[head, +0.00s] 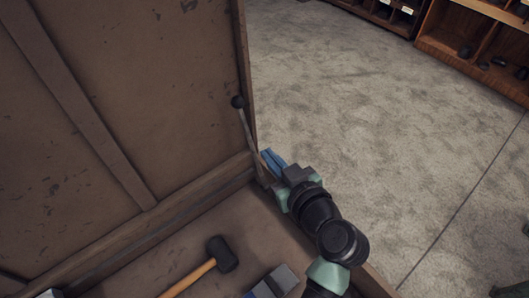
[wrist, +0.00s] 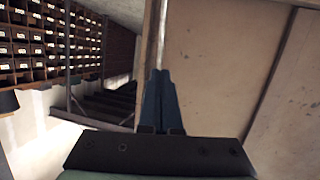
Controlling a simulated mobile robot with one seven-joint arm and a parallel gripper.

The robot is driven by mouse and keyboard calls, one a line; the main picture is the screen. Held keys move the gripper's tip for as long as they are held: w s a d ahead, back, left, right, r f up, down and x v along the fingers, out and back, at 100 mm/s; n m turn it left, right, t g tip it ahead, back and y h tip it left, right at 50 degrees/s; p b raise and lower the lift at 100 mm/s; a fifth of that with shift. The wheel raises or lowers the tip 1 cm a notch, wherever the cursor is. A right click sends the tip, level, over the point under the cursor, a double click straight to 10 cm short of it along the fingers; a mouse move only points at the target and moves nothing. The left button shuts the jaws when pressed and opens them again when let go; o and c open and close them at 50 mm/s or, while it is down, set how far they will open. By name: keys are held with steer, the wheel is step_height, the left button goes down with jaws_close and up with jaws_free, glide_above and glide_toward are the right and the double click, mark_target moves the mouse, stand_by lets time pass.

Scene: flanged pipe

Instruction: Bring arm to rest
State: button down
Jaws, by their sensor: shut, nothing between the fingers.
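My gripper (head: 271,160) is at the right end of an open wooden chest, close to the thin metal lid stay (head: 249,130). I cannot tell whether it touches the stay. Its blue fingers are together and empty, and they show in the wrist view (wrist: 160,95) in front of the chest's pale wooden panel (wrist: 215,70). My arm reaches up from the bottom of the head view over the chest's right edge. The chest's raised lid (head: 150,80) fills the upper left of the head view.
Inside the chest lie a mallet with a black head (head: 222,253) and a partly cut-off blue and grey tool (head: 275,283). Grey floor (head: 360,110) is free to the right. A wooden shelf (head: 470,45) stands at the upper right. Labelled pigeonholes (wrist: 50,45) show in the wrist view.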

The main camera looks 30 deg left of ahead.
steer(key=v, duration=0.5)
steer(key=shift+a+r, duration=0.15)
steer(key=shift+r, duration=0.1)
steer(key=w+d+r+m+t+h+p, duration=0.2)
steer(key=w+r+t, duration=0.1)
steer(key=r, duration=0.6)
steer(key=w+d+r+m+t+h+p, duration=0.1)
steer(key=w+d+r+t, duration=0.15)
steer(key=r, duration=0.55)
steer(key=w+d+r+m+t+h+p, duration=0.2)
steer(key=w+r+t, duration=0.15)
steer(key=r, duration=0.55)
steer(key=s+d+r+m+t+h+p, duration=0.1)
steer(key=s+d+r+m+t+h, duration=0.1)
steer(key=r, duration=0.8)
steer(key=s+d+r+m+t+h+p, duration=0.1)
steer(key=s+d+r+m+t+h, duration=0.2)
steer(key=r, duration=0.6)
steer(key=s+d+r+m+t+h+p, duration=0.1)
steer(key=s+r+t, duration=0.4)
steer(key=r, duration=0.5)
steer(key=shift+s+d+r+m+t+h, duration=0.35)
steer(key=shift+s+d+m+h, duration=0.4)
steer(key=shift+s, duration=0.25)
steer(key=shift+a, duration=0.1)
